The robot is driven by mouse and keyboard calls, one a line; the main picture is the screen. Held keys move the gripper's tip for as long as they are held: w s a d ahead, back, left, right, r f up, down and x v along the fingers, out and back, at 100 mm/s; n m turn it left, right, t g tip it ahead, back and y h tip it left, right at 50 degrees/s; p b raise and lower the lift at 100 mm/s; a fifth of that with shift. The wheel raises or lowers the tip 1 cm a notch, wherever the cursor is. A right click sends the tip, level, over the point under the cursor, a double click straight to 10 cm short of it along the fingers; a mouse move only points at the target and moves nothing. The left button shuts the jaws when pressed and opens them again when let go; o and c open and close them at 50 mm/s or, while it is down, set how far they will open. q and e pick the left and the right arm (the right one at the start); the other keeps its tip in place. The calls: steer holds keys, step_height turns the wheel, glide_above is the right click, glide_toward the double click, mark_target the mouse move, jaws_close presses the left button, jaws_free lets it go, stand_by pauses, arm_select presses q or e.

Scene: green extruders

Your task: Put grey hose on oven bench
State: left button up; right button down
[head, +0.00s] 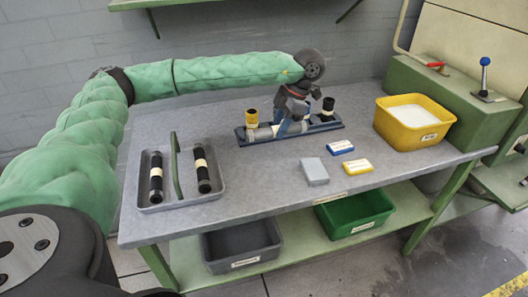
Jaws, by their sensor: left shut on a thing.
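The grey hose (264,133) is a pale grey cylinder lying lengthwise at the dark blue rack (339,125), near the back of the grey bench (250,192). My left gripper (283,130) points down over the rack and is shut around the middle of the hose, hiding part of it. I cannot tell whether the hose touches the rack or is slightly above it. A yellow-topped piece (251,117) and a black upright piece (328,106) stand at the rack's two ends. Nothing visible clearly marks which surface is the oven bench. My right gripper is out of view.
A grey tray (180,203) with two black hoses and a green handle sits left. A yellow bin (412,139) stands right. A grey block (314,171) and blue and yellow boxes lie in front. Green machinery (440,90) stands beyond; the bench's front middle is clear.

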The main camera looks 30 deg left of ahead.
arm_select(q)
glide_above(254, 167)
steer(key=w, duration=0.1)
steer(key=f, duration=0.4)
steer(key=shift+d+f, duration=0.35)
steer(key=shift+d, duration=0.05)
steer(key=shift+w+f, duration=0.1)
steer(key=shift+f, duration=1.8)
steer(key=o, duration=1)
steer(key=shift+f, duration=0.1)
steer(key=shift+o, duration=0.2)
steer(key=shift+r, duration=0.2)
steer(key=v, duration=1.1)
steer(key=shift+w+d+r, duration=0.15)
steer(key=shift+d+r, duration=0.05)
steer(key=shift+r, duration=0.15)
steer(key=shift+p, duration=0.3)
